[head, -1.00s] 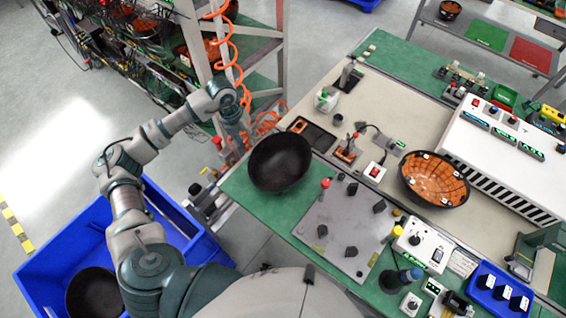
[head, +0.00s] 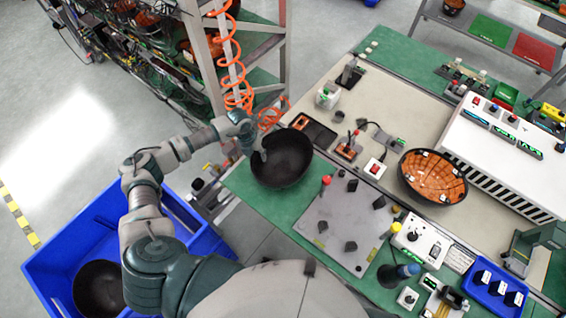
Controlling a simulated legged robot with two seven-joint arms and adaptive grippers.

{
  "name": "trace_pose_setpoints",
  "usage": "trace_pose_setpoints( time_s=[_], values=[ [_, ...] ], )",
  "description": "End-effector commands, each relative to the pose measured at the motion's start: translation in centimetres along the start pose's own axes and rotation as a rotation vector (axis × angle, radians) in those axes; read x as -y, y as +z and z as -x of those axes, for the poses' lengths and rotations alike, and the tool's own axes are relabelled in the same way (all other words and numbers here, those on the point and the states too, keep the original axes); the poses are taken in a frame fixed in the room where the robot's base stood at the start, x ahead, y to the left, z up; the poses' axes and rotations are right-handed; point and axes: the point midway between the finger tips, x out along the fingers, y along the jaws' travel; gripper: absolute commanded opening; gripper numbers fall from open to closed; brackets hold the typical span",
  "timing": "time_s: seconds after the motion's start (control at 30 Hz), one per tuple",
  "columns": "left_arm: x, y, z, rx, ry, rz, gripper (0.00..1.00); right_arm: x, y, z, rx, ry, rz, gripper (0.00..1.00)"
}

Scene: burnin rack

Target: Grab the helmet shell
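A black bowl-shaped helmet shell (head: 286,160) rests on the green left end of the workbench, its hollow facing up. My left gripper (head: 258,153) is at the shell's left rim, with a dark fingertip overlapping the rim. I cannot tell whether its fingers are open or closed on the rim. A second black shell (head: 99,288) lies in the blue crate (head: 190,222) at lower left. A third shell with an orange inside (head: 433,176) sits on the bench to the right. My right gripper is not in view.
A grey fixture plate (head: 345,228) with black knobs lies right of the near shell. A white instrument box (head: 500,150) stands at the right. A rack (head: 215,60) with an orange coiled hose (head: 236,75) stands behind my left arm. Small switch boxes crowd the bench's front edge.

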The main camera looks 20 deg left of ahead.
Motion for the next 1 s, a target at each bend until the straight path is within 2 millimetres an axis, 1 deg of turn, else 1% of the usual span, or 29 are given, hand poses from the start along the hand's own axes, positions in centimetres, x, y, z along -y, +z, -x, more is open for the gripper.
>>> trace_pose_setpoints(
  time_s=[0.13, 0.17, 0.2, 0.3, 0.6, 0.7, 0.77, 0.83, 1.0],
  values=[
    [-0.1, 0.0, 0.0, 0.0, 0.0, 0.001, 0.39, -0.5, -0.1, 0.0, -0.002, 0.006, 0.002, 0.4],
    [-0.1, 0.0, 0.0, 0.0, 0.0, 0.001, 0.34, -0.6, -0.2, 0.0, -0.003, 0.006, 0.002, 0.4],
    [-0.1, 0.0, 0.0, 0.0, 0.0, 0.001, 0.24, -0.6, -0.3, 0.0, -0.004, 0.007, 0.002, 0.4],
    [-0.1, 0.0, 0.0, 0.0, 0.0, 0.001, 0.0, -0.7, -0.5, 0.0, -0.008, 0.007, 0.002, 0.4],
    [0.0, 0.1, 0.1, 0.001, 0.001, 0.002, 0.0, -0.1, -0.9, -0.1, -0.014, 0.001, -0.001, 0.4],
    [0.0, 0.1, 0.4, 0.002, 0.001, 0.002, 0.0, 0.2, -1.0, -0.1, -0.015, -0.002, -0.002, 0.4],
    [0.2, 0.1, 1.1, 0.004, 0.0, 0.001, 0.0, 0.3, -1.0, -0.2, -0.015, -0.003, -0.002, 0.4],
    [0.3, 0.2, 2.3, 0.004, 0.0, 0.001, 0.0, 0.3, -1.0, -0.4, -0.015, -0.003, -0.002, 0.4],
    [1.0, 0.2, 5.9, 0.006, -0.001, 0.0, 0.0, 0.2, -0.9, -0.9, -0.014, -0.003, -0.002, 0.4]
  ],
)
